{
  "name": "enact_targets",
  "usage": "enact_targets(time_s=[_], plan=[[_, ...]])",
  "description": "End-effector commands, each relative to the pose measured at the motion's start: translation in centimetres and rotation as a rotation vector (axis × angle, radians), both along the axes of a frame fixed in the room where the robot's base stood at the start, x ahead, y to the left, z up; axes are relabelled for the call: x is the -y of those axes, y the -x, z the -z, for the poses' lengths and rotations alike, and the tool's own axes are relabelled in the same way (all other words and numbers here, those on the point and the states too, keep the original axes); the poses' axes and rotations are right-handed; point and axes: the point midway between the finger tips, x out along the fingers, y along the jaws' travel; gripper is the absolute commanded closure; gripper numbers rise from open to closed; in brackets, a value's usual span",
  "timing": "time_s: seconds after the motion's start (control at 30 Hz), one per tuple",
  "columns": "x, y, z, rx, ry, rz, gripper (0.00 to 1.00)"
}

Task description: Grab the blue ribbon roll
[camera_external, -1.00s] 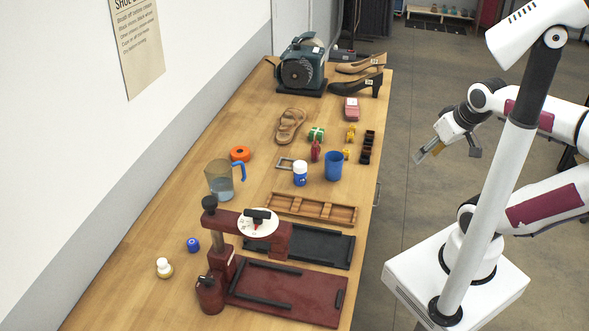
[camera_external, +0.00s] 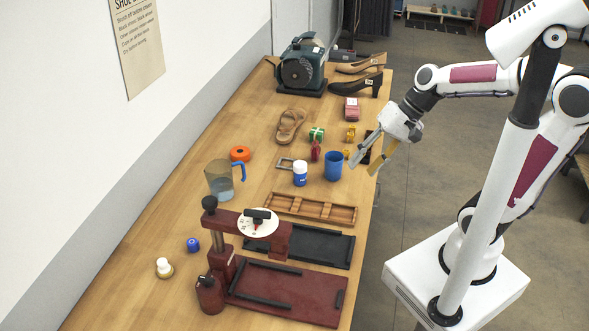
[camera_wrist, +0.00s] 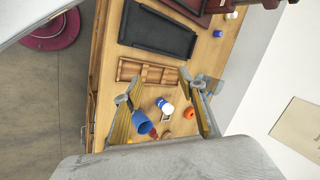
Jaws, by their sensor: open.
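The blue ribbon roll (camera_external: 193,244) is a small blue cylinder near the left edge of the table, in front of the water pitcher and left of the red press. In the wrist view it is the small blue spot (camera_wrist: 218,33) near the top. My gripper (camera_external: 364,167) is open and empty, above the table's right edge near the blue cup. It is far from the roll. Both fingers show spread apart in the wrist view (camera_wrist: 160,82).
The red press (camera_external: 250,220) stands between my gripper and the roll. A wooden tray (camera_external: 310,218), pitcher (camera_external: 219,188), blue cup (camera_external: 333,172) and white-capped bottle (camera_external: 300,180) stand nearby. A small white-topped jar (camera_external: 164,270) is near the roll. The table's front left is clear.

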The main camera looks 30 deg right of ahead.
Motion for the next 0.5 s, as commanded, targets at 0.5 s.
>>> enact_targets(time_s=[0.5], plan=[[-11.4, -3.9, 0.5, -0.296, -0.314, 0.142, 0.59]])
